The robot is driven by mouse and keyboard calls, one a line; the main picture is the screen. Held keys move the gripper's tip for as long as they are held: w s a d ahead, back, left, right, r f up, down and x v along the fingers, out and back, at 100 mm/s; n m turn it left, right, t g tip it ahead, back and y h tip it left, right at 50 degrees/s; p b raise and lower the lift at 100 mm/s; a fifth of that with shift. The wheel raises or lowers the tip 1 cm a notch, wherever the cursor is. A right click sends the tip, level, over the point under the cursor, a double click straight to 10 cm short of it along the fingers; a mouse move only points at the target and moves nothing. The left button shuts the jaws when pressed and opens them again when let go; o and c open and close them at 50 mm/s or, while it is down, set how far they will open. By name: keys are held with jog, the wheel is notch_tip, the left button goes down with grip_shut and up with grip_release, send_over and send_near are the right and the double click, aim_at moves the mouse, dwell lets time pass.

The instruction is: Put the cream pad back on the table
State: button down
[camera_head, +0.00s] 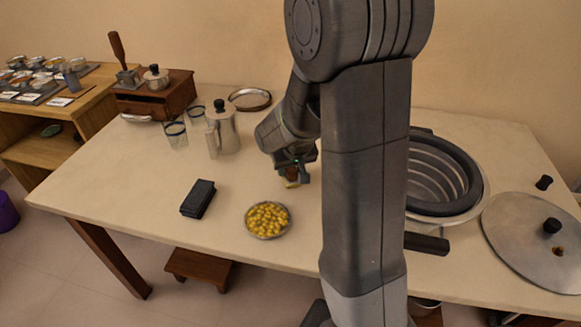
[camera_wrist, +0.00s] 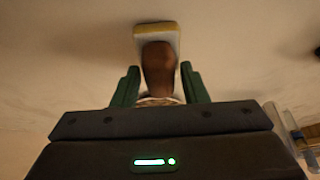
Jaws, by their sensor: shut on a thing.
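The cream pad (camera_wrist: 155,33), with a yellowish edge and a brown rounded grip (camera_wrist: 158,72), shows ahead of my gripper in the wrist view. My gripper (camera_wrist: 158,78) has its green fingers on either side of the brown grip and is shut on it. In the head view my gripper (camera_head: 293,170) is low over the middle of the cream table (camera_head: 120,185), with a small part of the pad (camera_head: 292,184) showing beneath. I cannot tell whether the pad touches the table. My arm hides part of the table to the right.
A dish of yellow pieces (camera_head: 267,219) and a black block (camera_head: 198,199) stand nearer the front edge. A metal pot (camera_head: 224,133), glasses (camera_head: 176,134) and a metal ring (camera_head: 250,99) stand left and behind. A large pot (camera_head: 445,180) and lid (camera_head: 530,245) fill the right.

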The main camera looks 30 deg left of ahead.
jog(key=shift+f, duration=0.15)
jog(key=c, duration=0.8)
grip_release()
jog(key=shift+o, duration=0.2)
jog(key=shift+p+v, duration=2.35)
jog(key=shift+v, duration=1.7)
jog(key=p+v, duration=0.1)
jog(key=v, duration=1.2)
jog(key=shift+r, duration=0.35)
jog(key=shift+s, duration=0.1)
